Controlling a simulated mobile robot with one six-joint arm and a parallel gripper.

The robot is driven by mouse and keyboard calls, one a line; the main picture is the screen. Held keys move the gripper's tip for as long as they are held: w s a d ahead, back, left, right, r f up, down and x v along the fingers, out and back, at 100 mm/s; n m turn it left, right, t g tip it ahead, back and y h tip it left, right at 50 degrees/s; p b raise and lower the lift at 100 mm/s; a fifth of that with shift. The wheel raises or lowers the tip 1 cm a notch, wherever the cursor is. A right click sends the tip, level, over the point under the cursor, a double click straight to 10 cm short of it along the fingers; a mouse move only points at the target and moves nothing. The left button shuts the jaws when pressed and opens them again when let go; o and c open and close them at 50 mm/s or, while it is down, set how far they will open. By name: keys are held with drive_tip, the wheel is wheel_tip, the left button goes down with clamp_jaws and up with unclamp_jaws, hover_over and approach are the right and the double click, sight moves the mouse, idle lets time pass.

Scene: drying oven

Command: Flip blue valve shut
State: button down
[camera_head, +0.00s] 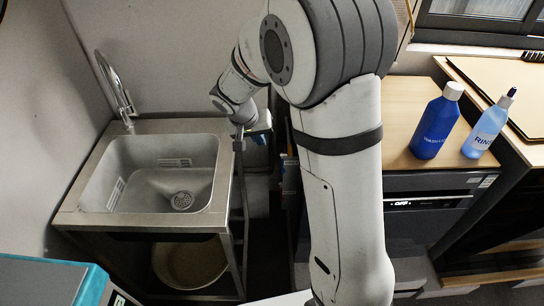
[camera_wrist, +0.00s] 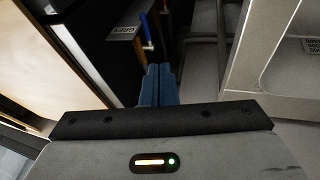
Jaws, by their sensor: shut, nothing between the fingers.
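A slim blue bar with a pale end, which looks like the blue valve's handle (camera_wrist: 147,30), shows near the top of the wrist view. It stands beyond my fingertips and a little left of them, apart from them in the picture. My gripper (camera_wrist: 158,72) has its two blue fingers together, with nothing between them. In the head view my gripper (camera_head: 260,136) is low beside the sink's right edge, partly hidden by my arm. I cannot make out the valve handle clearly there, nor tell its exact turn.
The steel sink (camera_head: 150,195) stands left of my gripper, with a tap (camera_head: 118,92) behind it and a basin (camera_head: 193,262) below. A dark appliance (camera_head: 432,200) is to the right.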

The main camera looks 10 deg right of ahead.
drive_tip(key=shift+w+f, duration=0.1)
drive_tip(key=shift+f, duration=0.1)
drive_tip(key=s+d+x, duration=0.1)
drive_tip(key=x, duration=1.2)
drive_tip(key=shift+d, duration=0.35)
drive_tip(key=shift+s+r, duration=0.1)
drive_tip(key=shift+s, duration=0.05)
